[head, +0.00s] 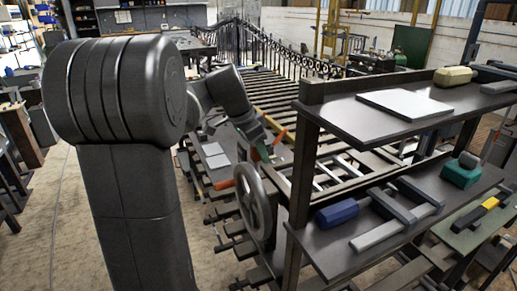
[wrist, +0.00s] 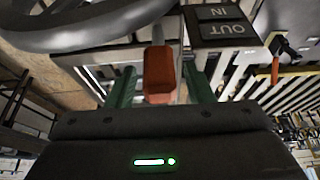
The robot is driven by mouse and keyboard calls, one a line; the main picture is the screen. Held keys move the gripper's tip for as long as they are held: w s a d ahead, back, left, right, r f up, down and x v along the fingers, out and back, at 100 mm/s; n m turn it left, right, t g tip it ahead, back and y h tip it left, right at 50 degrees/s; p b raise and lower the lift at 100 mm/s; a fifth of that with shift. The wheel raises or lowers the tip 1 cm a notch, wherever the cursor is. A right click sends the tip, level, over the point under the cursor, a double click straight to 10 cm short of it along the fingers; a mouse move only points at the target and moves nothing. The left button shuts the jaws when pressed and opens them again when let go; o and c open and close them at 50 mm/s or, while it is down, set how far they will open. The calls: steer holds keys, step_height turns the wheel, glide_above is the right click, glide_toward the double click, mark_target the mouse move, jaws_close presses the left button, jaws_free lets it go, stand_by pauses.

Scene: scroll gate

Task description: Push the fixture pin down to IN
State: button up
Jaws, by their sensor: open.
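The fixture pin (wrist: 158,72) has an orange-red grip on a grey shank. In the wrist view it stands between the two green fingers of my gripper (wrist: 161,84). The fingers are apart, with a visible gap on each side of the grip. A dark label plate (wrist: 226,22) beside the pin reads IN and OUT, upside down in this view. In the head view my gripper (head: 264,152) is small, beyond the handwheel, and its finger opening is too small to read. I cannot tell which orange part there is the pin.
A grey handwheel (head: 252,200) stands close by; its rim (wrist: 85,22) crosses the upper left of the wrist view. A two-level shelf (head: 395,107) with blocks and bars fills the right of the head view.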

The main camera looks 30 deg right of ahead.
mark_target(258, 160)
jaws_close()
steer(key=shift+f+b, duration=1.4)
steer(key=shift+f, duration=0.4)
jaws_free()
